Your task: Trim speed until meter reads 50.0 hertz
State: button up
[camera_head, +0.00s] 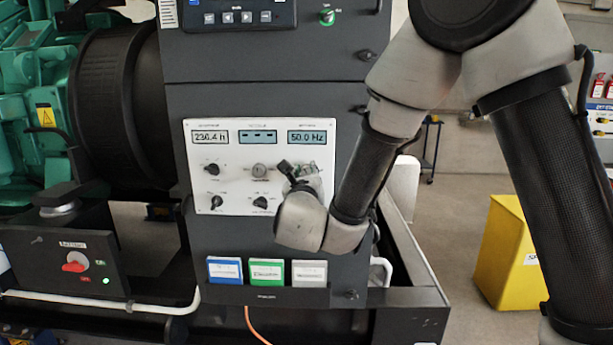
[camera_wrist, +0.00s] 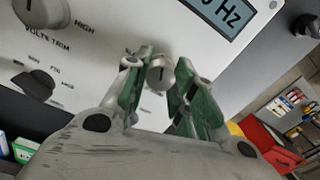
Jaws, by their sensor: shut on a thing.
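The white control panel (camera_head: 230,199) has a meter (camera_head: 311,137) at its top right that reads 50.0 Hz. The meter's lower corner, with "Hz", shows in the wrist view (camera_wrist: 228,14). My gripper (camera_head: 304,172) is at the panel below this meter. In the wrist view my gripper (camera_wrist: 163,82) has its green-padded fingers on either side of a small light grey knob (camera_wrist: 160,72), shut on it. The knob has a dark pointer line on its face. Its label is hidden or too small to read.
Another grey knob (camera_wrist: 40,12) sits by the words VOLTS TRIM, with a black selector (camera_wrist: 35,86) below it. Blue, green and white card holders (camera_head: 267,272) are under the panel. A red switch (camera_head: 75,262) is at lower left. A yellow bin (camera_head: 507,255) stands right.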

jog(key=o, duration=1.1)
jog(key=shift+c, duration=0.2)
jog(key=shift+s, duration=0.1)
jog(key=s, duration=0.7)
jog(key=shift+s+a, duration=0.15)
jog(key=shift+a, duration=0.05)
jog(key=shift+f, duration=0.1)
